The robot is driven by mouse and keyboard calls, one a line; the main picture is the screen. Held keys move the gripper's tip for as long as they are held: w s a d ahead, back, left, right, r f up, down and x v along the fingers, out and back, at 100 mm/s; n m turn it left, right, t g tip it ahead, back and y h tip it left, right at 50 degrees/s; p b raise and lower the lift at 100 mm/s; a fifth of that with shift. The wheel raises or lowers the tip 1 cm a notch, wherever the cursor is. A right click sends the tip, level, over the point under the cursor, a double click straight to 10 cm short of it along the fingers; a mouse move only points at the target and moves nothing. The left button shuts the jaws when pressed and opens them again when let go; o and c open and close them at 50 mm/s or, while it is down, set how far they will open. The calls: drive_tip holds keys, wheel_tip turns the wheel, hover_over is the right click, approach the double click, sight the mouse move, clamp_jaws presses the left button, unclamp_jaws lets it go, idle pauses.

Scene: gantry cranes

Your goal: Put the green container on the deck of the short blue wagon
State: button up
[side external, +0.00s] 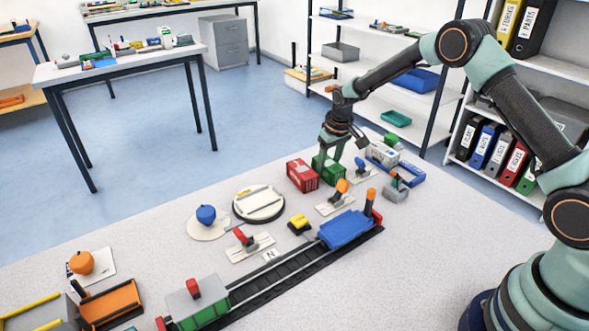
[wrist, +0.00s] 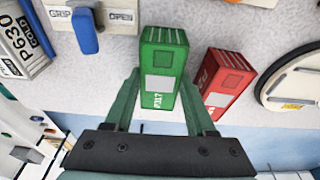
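The green container (side external: 328,170) stands on the pale mat beside the red container (side external: 302,176). My gripper (side external: 334,158) points down at it from above. In the wrist view the green container (wrist: 163,62) lies between the two fingers of my gripper (wrist: 160,75), one finger along each long side. The fingertips are very close to its sides; I cannot tell whether they press on it. The short blue wagon (side external: 345,229) stands on the dark track at the right end, its deck empty, near an orange-topped post. It does not show in the wrist view.
The red container (wrist: 224,80) is close to the right finger. A round turntable (side external: 259,204), small lever plates (side external: 335,198) and a yellow block (side external: 299,224) lie between the containers and the track. A green wagon (side external: 199,306) is farther left on the track. A blue-and-grey box (side external: 395,165) stands behind.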

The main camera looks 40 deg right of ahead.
sight(328, 163)
clamp_jaws()
drive_tip(key=shift+r, duration=3.8)
